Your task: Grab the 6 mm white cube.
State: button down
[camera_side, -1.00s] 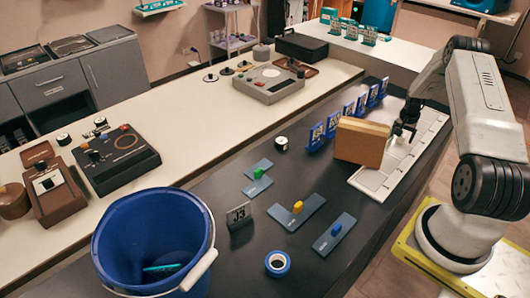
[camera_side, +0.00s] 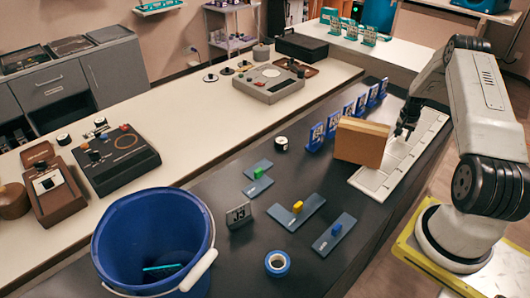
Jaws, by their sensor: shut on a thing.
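My gripper (camera_side: 402,134) points down over the white sectioned tray (camera_side: 376,183), just right of a tan box (camera_side: 361,143). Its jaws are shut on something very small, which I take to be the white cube. The cube itself is too small to make out at this distance against the pale tray. The box hides part of the tray to the left of the jaws.
The tan box stands upright close beside my gripper. A row of blue numbered stands (camera_side: 333,124) runs behind it. Blue-grey plates (camera_side: 297,212), a tape roll (camera_side: 277,263) and a blue bucket (camera_side: 155,240) are nearer the camera.

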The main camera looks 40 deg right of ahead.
jog(key=shift+r, duration=4.9)
